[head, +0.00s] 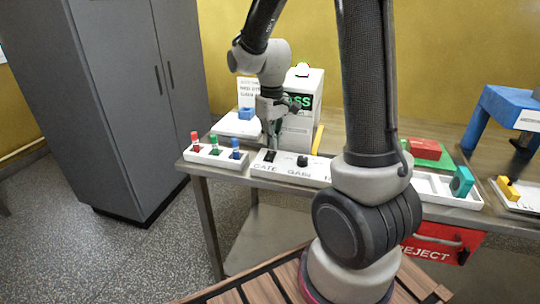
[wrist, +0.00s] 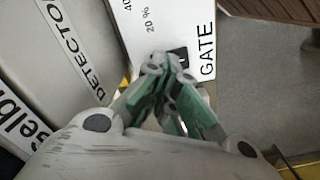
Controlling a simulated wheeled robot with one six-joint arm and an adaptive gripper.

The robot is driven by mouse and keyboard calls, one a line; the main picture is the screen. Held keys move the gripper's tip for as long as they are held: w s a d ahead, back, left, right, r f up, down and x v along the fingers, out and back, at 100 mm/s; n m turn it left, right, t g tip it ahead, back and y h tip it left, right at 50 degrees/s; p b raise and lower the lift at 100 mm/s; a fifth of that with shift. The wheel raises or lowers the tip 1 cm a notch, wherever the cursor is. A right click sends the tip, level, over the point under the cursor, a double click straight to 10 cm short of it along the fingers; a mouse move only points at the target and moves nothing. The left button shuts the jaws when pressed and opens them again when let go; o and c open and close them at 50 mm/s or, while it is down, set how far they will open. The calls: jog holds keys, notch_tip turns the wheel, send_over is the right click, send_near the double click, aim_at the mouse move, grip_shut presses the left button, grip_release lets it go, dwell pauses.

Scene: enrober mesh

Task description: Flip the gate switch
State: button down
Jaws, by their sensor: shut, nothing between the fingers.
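The gate switch (head: 269,156) is a small black piece on a white panel (head: 285,171), above the printed word GATE. In the wrist view the dark switch (wrist: 183,54) shows beside the word GATE, partly hidden by my fingers. My gripper (head: 272,146) points down just over the switch, shut and empty. In the wrist view the closed green-padded fingertips (wrist: 165,64) lie next to the switch. I cannot tell whether they touch it, or which way the switch is set.
A black GAIN knob (head: 302,161) sits right of the switch. A white rack (head: 216,156) with red, green and blue pieces stands to the left. A white detector box (head: 303,91) with a green-lettered display rises behind. A red REJECT bin (head: 440,243) is below the table edge.

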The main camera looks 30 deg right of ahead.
aim_at(272, 153)
jog(key=shift+f, duration=1.15)
dwell(0.7)
jog(key=shift+r, duration=3.55)
jog(key=shift+s+f+m, duration=0.1)
jog(key=shift+s+m, duration=0.2)
jog(key=shift+s+f+g, duration=0.15)
jog(key=shift+s+g, duration=0.05)
jog(key=shift+s, duration=0.4)
jog(key=shift+s+f+g, duration=0.15)
jog(key=shift+s+g, duration=0.05)
jog(key=shift+s, duration=0.35)
jog(key=s+r+m+t, duration=0.1)
jog(key=s+r+t, duration=0.1)
jog(key=s+r, duration=0.3)
jog(key=s+d+r+m+t, duration=0.1)
jog(key=s+r+t, duration=0.2)
jog(key=s+r, duration=0.3)
jog(key=s, duration=0.5)
jog(key=shift+s+d, duration=0.3)
jog(key=shift+s, duration=0.1)
